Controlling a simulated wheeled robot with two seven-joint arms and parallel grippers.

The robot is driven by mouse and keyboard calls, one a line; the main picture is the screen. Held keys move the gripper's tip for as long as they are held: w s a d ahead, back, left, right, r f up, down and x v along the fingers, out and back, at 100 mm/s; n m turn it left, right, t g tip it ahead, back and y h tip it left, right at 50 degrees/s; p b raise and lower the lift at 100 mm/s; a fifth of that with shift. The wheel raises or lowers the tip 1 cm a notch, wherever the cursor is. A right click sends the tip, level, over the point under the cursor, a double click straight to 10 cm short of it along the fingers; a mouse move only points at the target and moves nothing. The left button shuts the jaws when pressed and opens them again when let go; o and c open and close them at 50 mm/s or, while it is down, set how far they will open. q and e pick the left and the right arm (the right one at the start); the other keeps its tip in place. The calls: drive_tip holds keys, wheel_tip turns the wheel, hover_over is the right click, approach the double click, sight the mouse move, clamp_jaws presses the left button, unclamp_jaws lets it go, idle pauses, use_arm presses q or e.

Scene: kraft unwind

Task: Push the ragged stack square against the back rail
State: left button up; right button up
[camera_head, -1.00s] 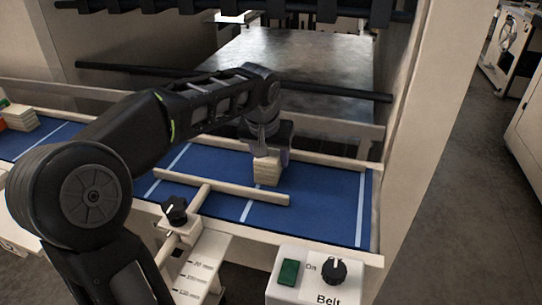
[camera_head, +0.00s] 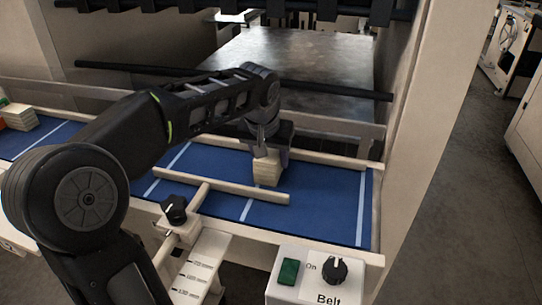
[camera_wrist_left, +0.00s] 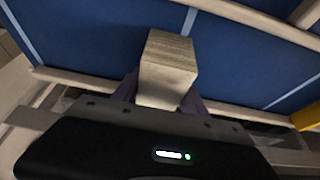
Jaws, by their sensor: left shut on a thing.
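The stack of pale, layered pieces (camera_head: 267,171) stands on the blue belt, just in front of the back rail (camera_head: 335,160). Its layers look nearly flush in the wrist view (camera_wrist_left: 171,50). My right gripper is not in view.
A front guide bar (camera_head: 235,189) with a black knob (camera_head: 174,208) lies across the belt (camera_head: 330,205), apart from the stack. A belt control box (camera_head: 312,275) stands at the front. Another pale stack (camera_head: 22,118) sits at the far left. The belt's right end is clear.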

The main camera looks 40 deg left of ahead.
sight(270, 151)
use_arm(q)
drive_tip(key=o, duration=1.5)
drive_tip(key=shift+c, duration=0.2)
drive_tip(key=shift+v, duration=3.95)
drive_tip(key=shift+w+d, duration=0.1)
